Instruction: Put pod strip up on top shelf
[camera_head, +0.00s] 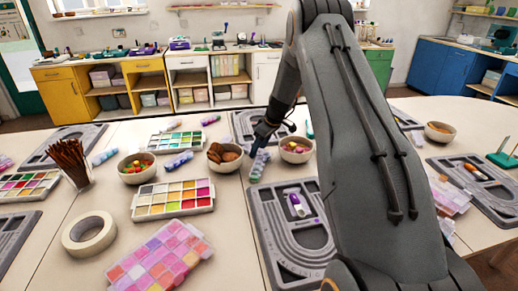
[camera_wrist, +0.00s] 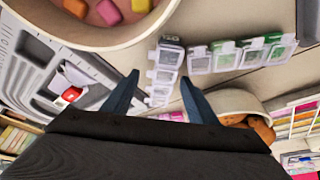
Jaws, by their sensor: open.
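A pale, bluish clear-lidded pod strip (camera_head: 258,165) lies on the table between a bowl of cookies and a bowl of colourful candies. My gripper (camera_head: 260,143) is just above its far end, pointing down. In the wrist view the strip (camera_wrist: 162,72) shows between my open fingers (camera_wrist: 161,82), with nothing visibly held. Whether the fingers touch it I cannot tell. A second strip with green contents (camera_wrist: 245,54) lies close beside it in the wrist view. A wall shelf (camera_head: 220,7) runs along the back wall; I cannot tell whether it is the top shelf meant.
The candy bowl (camera_head: 296,158) and cookie bowl (camera_head: 223,167) stand close on either side of my gripper. A grey bead board (camera_head: 265,220) lies in front. Cabinets (camera_head: 190,78) line the back wall.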

